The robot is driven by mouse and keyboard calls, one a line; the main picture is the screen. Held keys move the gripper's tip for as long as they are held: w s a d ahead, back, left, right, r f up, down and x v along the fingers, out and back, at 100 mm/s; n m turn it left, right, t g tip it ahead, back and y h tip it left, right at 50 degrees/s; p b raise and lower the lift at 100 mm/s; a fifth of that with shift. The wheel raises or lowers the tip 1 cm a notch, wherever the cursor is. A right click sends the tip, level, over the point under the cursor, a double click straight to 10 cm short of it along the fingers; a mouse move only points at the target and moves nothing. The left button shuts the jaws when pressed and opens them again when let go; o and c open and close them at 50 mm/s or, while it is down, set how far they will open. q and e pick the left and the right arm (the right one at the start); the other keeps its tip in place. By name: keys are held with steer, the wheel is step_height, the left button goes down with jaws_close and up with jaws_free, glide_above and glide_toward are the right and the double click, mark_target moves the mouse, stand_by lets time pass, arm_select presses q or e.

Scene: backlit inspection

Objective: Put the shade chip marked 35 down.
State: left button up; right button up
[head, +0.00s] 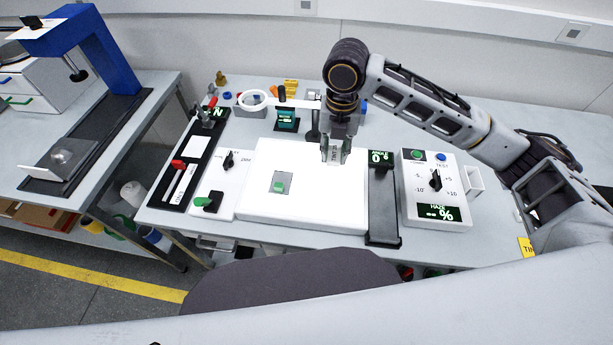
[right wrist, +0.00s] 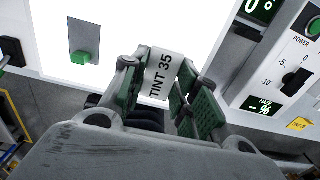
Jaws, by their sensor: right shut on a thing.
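The shade chip marked "TINT 35" (right wrist: 162,74) is a pale plate with black lettering. In the right wrist view it stands between the green-padded fingers of my right gripper (right wrist: 160,92), which is shut on it. In the head view my right gripper (head: 335,150) points down over the back right part of the bright white light panel (head: 300,210), and the chip (head: 334,155) shows between its fingers. I cannot tell the exact height of the chip above the panel. My left gripper is not in view.
A grey plate with a green tab (head: 279,183) lies on the panel's left half. An angle display (head: 379,158) on a dark stand is right of the panel, then a haze meter box (head: 433,185). A dial box (head: 222,185) stands at left. The panel's right half looks clear.

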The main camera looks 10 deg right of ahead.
stand_by(0.3)
glide_above(331, 180)
steer(key=shift+f, duration=2.5)
steer(key=shift+f, duration=2.5)
steer(key=o, duration=0.9)
steer(key=shift+f, duration=0.1)
step_height(331, 180, up, 12)
steer(key=shift+r, duration=0.15)
